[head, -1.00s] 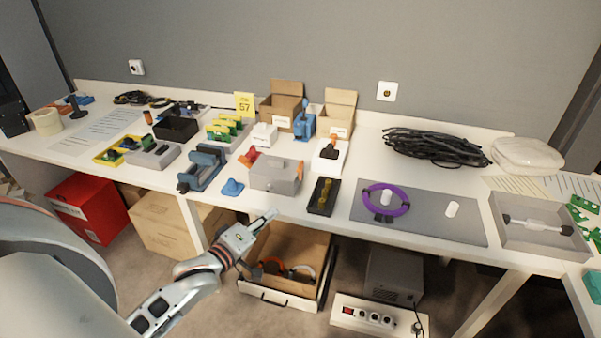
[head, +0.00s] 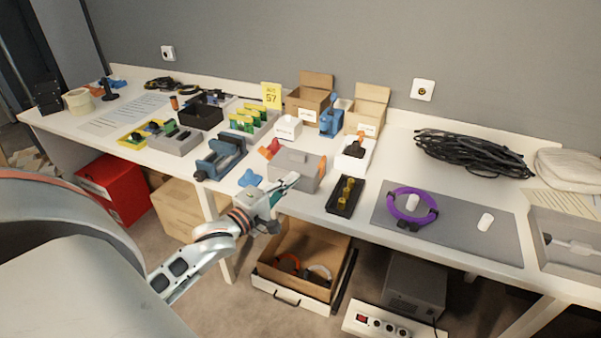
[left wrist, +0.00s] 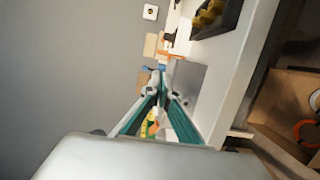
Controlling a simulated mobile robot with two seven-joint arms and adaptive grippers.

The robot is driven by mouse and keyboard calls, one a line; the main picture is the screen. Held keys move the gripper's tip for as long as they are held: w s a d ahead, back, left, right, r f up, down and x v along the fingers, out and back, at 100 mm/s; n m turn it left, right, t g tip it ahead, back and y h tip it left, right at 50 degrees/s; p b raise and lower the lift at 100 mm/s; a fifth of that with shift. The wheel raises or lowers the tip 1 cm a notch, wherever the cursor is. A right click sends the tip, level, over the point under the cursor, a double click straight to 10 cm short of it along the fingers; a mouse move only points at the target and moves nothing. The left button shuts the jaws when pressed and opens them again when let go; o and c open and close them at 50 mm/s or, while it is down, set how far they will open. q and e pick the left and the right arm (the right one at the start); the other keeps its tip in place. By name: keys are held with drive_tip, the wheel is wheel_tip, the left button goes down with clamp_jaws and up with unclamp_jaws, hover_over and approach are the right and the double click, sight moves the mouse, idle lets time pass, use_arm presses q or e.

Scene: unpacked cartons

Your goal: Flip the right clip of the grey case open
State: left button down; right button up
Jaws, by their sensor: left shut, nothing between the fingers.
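The grey case (head: 297,165) sits near the front edge of the white table. An orange piece, apparently its right clip (head: 322,167), is at its right end; in the left wrist view an orange strip (left wrist: 171,56) shows just beyond my fingertips. I cannot tell its exact angle. My left gripper (head: 291,181) is shut and empty, its tips at the case's front; I cannot tell if they touch. In the left wrist view the fingers (left wrist: 160,82) converge beside the case (left wrist: 188,78). My right gripper is out of view.
A black tray with yellow parts (head: 346,196) stands right of the case. A white box (head: 355,152) is behind it, a red piece (head: 269,148) and blue piece (head: 250,178) to its left. The purple ring (head: 412,206) lies on a grey mat. An open carton (head: 305,250) is below the table.

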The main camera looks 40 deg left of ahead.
sight(311, 170)
use_arm(q)
drive_tip(key=w+b, duration=0.1)
drive_tip(key=w, duration=0.6)
drive_tip(key=shift+w+f, duration=0.1)
drive_tip(key=shift+w, duration=1)
drive_tip(key=shift+w+d, duration=0.1)
